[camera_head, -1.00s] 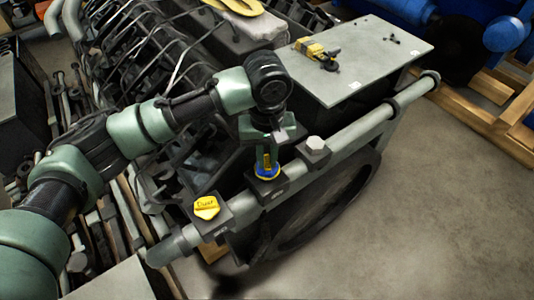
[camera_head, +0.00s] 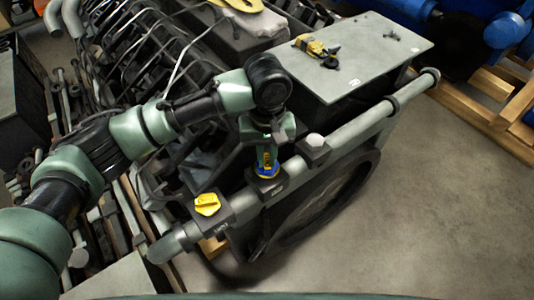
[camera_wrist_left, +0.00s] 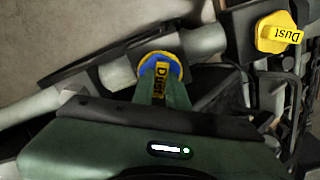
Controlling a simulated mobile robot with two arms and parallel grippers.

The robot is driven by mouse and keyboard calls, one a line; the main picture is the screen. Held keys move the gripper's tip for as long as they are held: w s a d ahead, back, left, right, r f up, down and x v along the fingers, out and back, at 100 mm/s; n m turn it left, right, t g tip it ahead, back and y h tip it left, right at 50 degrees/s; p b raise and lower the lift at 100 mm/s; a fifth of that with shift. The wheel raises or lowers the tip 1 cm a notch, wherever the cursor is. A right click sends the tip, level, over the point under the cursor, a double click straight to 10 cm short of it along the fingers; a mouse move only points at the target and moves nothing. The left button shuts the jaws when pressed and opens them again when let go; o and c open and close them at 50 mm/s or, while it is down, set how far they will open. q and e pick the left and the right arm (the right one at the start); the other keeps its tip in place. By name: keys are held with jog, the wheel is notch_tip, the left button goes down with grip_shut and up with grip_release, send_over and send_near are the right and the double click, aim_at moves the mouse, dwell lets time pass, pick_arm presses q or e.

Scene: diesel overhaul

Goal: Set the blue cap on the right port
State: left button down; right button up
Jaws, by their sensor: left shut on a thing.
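The blue cap (camera_head: 267,170), with a yellow rim and a yellow "Dust" label, sits at the middle port block (camera_head: 264,188) on the grey pipe. It also shows in the left wrist view (camera_wrist_left: 172,67). My left gripper (camera_head: 267,158) points down from above and is shut on the cap's grip. I cannot tell whether the cap is seated on the block or just over it. The right port block (camera_head: 316,152) carries a pale grey hex cap (camera_head: 315,140). The left block carries a yellow cap (camera_head: 207,204), also in the left wrist view (camera_wrist_left: 278,33). My right gripper is out of view.
A grey bench top (camera_head: 355,60) behind the pipe holds a yellow-and-black tool (camera_head: 315,47) and small dark parts. A dark engine with many thin lines fills the left. Wooden pallets (camera_head: 500,120) lie at right. The floor in front is clear.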

pick_arm(q)
jog(key=shift+s+f, duration=0.1)
dwell(0.3)
jog(key=c, duration=1.3)
grip_release()
notch_tip(320, 180, up, 6)
jog(key=shift+r+b, duration=0.25)
jog(key=shift+b, duration=0.95)
jog(key=shift+r, duration=0.7)
